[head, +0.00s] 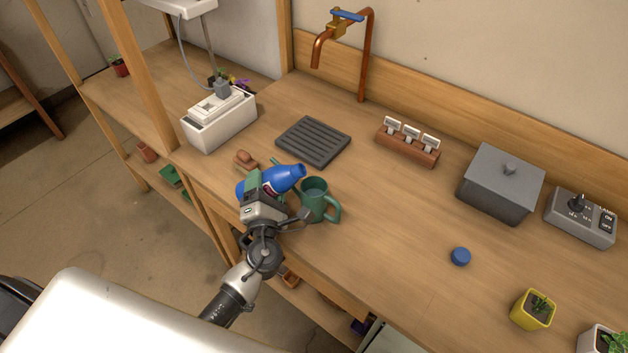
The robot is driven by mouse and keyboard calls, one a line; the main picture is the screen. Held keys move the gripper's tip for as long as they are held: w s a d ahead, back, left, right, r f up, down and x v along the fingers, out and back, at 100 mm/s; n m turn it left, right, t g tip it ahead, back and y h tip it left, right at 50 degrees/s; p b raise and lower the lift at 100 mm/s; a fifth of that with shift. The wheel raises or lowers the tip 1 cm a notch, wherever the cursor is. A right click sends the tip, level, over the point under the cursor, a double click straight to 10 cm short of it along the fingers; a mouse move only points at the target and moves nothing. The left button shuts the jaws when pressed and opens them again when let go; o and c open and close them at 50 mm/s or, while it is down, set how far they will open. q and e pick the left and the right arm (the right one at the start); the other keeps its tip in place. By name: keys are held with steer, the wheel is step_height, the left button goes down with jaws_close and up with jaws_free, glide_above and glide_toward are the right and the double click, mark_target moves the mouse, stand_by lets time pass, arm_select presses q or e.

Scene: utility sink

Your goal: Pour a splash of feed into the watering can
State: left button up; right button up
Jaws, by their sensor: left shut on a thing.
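My left gripper (266,192) is shut on a blue bottle (284,178) with a red label patch. The bottle is tilted far over, nearly level, with its open neck pointing right. The neck is at the upper left of the green watering can (315,203), close to its rim. The can stands upright on the wooden bench, its handle to the right. I cannot tell whether any liquid is flowing. A blue cap (460,257) lies apart on the bench at the right. My right gripper is not in view.
A dark slatted mat (313,142) lies behind the can, under the copper tap (340,35). A label rack (407,147), grey lidded box (500,183), switch box (581,216) and yellow pot (533,309) stand to the right. The bench between can and cap is clear.

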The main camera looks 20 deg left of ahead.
arm_select(q)
steer(key=shift+s+a+r+m+t+h+p, duration=0.1)
steer(key=shift+a+r+m+t+h+p, duration=0.15)
steer(key=shift+r+m+p, duration=0.6)
steer(key=shift+a+r+m+t+h+p, duration=0.2)
steer(key=shift+r+m+p, duration=0.4)
steer(key=shift+m, duration=0.45)
stand_by(2.8)
steer(key=shift+d+r+m+h+p, duration=0.2)
steer(key=shift+r+m+p, duration=0.4)
steer(key=shift+p, duration=0.45)
steer(key=shift+d+r+m+h+p, duration=0.15)
steer(key=shift+r+m+p, duration=0.25)
steer(key=shift+m+p, duration=0.5)
stand_by(1.3)
